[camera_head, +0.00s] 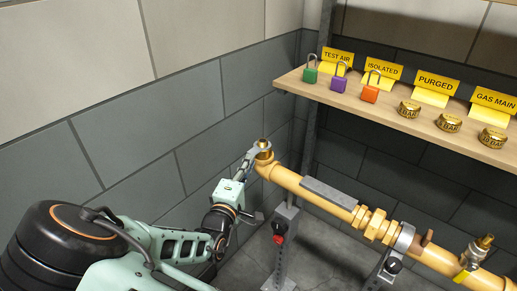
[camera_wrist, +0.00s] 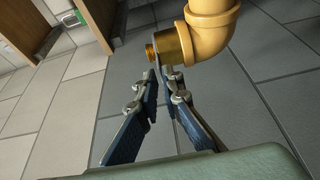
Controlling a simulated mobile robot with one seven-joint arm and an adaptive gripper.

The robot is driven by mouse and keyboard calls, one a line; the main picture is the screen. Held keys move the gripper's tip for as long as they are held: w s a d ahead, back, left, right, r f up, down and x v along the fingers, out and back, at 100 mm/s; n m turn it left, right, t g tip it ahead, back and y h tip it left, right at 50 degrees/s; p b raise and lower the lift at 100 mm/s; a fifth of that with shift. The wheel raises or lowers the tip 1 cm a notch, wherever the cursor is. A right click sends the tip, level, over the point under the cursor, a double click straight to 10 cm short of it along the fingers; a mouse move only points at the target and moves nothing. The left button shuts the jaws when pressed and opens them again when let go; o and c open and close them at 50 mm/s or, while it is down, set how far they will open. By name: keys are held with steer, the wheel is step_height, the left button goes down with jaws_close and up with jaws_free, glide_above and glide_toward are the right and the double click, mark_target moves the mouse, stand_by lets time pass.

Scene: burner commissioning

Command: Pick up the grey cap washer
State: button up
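The grey cap washer (camera_head: 260,153) is a thin flat piece around the brass stub (camera_head: 264,143) on the pipe's upturned elbow. In the wrist view it shows nearly edge-on as a dark grey strip (camera_wrist: 157,55) beside the brass stub (camera_wrist: 167,46). My gripper (camera_head: 249,160) is at the washer's near side. In the wrist view its two blue-padded fingers (camera_wrist: 162,77) point at the strip's lower end, with a narrow gap between the fingertips. The strip's end reaches into or close to this gap; contact cannot be made out.
The yellow pipe (camera_head: 290,178) runs right from the elbow on stands, with a valve (camera_head: 471,253) at right. A wooden shelf (camera_head: 385,109) above it holds padlocks (camera_head: 340,84), yellow signs and brass caps (camera_head: 448,123). A block wall (camera_head: 150,145) stands behind my arm.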

mark_target(259, 147)
steer(key=x, duration=0.4)
steer(key=shift+w, duration=0.1)
steer(key=shift+c, duration=0.3)
jaws_close()
steer(key=shift+r, duration=0.2)
